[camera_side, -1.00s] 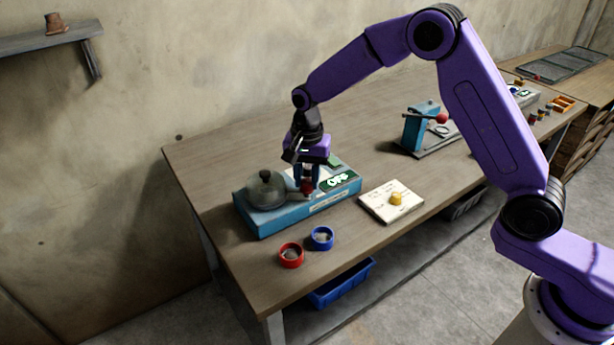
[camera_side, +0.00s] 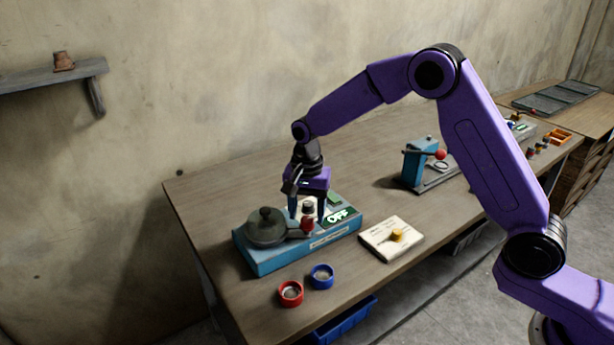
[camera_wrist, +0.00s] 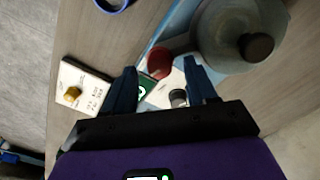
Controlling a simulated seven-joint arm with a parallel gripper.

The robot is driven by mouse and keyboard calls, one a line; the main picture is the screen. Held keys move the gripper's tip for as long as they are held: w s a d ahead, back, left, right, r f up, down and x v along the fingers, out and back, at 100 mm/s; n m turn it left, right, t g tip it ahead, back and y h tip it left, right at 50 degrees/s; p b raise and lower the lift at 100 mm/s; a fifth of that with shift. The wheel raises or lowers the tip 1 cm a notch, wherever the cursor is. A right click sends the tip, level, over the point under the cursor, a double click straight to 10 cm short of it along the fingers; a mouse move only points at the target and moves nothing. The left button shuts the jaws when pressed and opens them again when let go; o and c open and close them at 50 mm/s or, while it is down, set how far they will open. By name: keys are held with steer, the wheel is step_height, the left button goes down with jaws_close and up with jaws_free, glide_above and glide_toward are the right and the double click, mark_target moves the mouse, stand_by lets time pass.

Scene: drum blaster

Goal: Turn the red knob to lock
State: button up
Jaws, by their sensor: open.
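The red knob (camera_side: 307,224) sits at the end of a short grey arm that joins a round grey lid (camera_side: 264,229) on the blue machine (camera_side: 275,261). My gripper (camera_side: 307,210) is open and points down at the machine, just above and behind the knob. In the wrist view, the red knob (camera_wrist: 160,62) appears between the open fingertips (camera_wrist: 160,67), nearer the left finger. I cannot tell if either finger touches it. A small pale, dark-topped part (camera_wrist: 178,98) also shows between the fingers.
A white plate with a yellow knob (camera_side: 397,235) lies to the right. A red ring (camera_side: 290,293) and a blue ring (camera_side: 321,276) stand in front. A lever device (camera_side: 415,164) is farther back. The bench (camera_side: 220,200) is bare at the left.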

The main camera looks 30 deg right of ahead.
mark_target(307, 218)
step_height(307, 218, up, 16)
steer(key=shift+r, duration=0.15)
stand_by(0.3)
steer(key=s+f+n, duration=0.2)
steer(key=s+n, duration=0.8)
steer(key=s, duration=0.6)
steer(key=s+d+f+n, duration=0.2)
steer(key=s+d+n, duration=0.3)
steer(key=s, duration=0.5)
steer(key=s+d+f+n, duration=0.3)
steer(key=s+d+n, duration=0.3)
steer(key=s, duration=0.4)
steer(key=shift+s+d+f+n, duration=0.2)
steer(key=shift+s+f+n, duration=0.05)
steer(key=shift+s+n, duration=0.15)
